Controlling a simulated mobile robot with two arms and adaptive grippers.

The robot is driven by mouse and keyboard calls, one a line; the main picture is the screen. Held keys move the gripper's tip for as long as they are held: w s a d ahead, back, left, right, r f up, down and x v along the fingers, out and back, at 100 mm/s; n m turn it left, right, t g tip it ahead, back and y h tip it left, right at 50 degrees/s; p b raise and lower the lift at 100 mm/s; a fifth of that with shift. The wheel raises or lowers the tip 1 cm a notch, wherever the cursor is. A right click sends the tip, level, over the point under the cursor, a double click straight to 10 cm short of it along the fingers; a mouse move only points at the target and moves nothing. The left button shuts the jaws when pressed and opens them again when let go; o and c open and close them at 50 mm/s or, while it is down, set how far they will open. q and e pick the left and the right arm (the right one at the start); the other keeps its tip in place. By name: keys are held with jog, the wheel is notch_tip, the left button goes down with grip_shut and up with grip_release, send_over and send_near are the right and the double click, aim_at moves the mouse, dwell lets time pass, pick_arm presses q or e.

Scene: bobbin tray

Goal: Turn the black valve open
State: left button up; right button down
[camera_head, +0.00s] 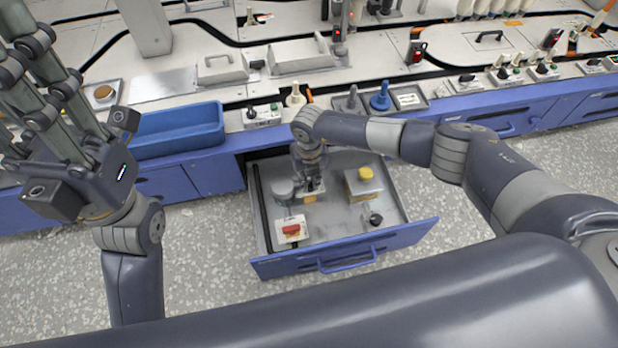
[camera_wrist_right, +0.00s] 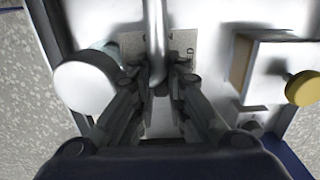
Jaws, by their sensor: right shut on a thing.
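My right gripper (camera_head: 312,187) reaches down into the open drawer, and its fingers are closed together. In the right wrist view the fingertips (camera_wrist_right: 172,78) meet at a dark part beside a light plate with lettering that ends in "ED". The black valve is mostly hidden between and under the fingers, so its angle cannot be read. A grey metal rod (camera_wrist_right: 157,45) stands just beyond the fingertips. My left gripper (camera_head: 50,85) is raised at the left, its fingers spread and empty, partly cut off by the picture's edge.
The drawer (camera_head: 345,240) also holds a red switch on a white box (camera_head: 291,231), a yellow button on a box (camera_head: 366,174), a black knob (camera_head: 376,219) and a grey round knob (camera_head: 283,188). A blue bin (camera_head: 178,130) stands on the bench behind.

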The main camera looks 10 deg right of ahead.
aim_at(309, 181)
jog(key=c, duration=1.6)
grip_release()
notch_tip(309, 181, up, 12)
